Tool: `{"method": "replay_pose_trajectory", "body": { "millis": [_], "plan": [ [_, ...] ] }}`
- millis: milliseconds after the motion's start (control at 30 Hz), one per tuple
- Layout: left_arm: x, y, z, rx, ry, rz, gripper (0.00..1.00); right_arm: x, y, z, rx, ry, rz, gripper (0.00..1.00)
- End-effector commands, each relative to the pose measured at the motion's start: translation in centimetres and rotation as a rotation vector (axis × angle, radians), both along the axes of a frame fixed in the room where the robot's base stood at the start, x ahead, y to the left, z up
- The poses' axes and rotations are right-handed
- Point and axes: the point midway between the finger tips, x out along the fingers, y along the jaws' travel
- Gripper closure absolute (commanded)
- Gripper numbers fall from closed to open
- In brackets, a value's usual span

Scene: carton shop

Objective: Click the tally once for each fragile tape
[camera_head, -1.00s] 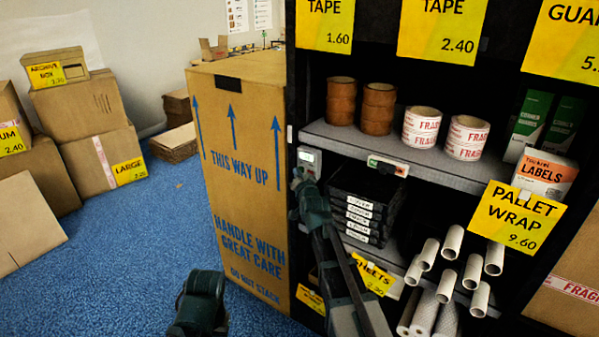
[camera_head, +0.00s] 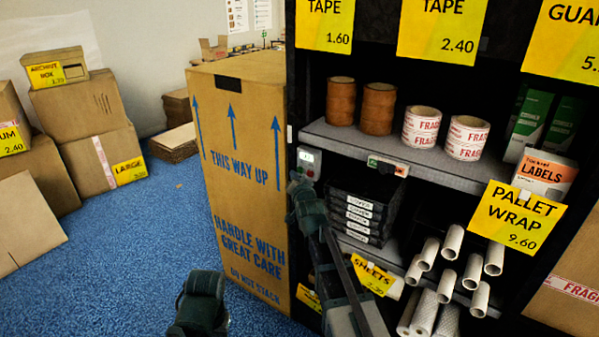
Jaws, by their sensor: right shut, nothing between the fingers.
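White tape rolls with red FRAGILE lettering stand in two short stacks, a left one (camera_head: 421,128) and a right one (camera_head: 466,139), on the upper shelf. Each stack shows two bands of lettering. A small pale box with a green mark, which looks like the tally (camera_head: 308,161), is on the shelf's left front post. Its reading is too small to tell. My right gripper (camera_head: 296,181) is shut and empty, just below and left of the tally. I cannot tell whether they touch. My left gripper's jaws are not seen; only a dark part of mine shows at bottom left.
Brown tape stacks (camera_head: 377,108) stand left of the fragile tape. A green-and-red tag (camera_head: 388,166) is on the shelf edge. Dark packs (camera_head: 363,214) and white rolls (camera_head: 453,242) sit below. A tall carton (camera_head: 240,170) stands left of the shelf.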

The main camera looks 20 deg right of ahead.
Motion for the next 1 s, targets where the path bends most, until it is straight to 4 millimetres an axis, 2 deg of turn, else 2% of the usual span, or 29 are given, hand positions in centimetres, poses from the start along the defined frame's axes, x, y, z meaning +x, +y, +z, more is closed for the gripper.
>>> {"method": "replay_pose_trajectory", "body": {
  "millis": [500,1000],
  "plan": [
    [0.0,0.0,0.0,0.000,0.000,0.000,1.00,-2.8,3.6,0.0,-0.002,0.002,0.001,1.00],
    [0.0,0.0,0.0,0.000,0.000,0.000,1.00,-3.0,3.9,0.0,0.000,0.000,0.000,1.00]
  ]
}}
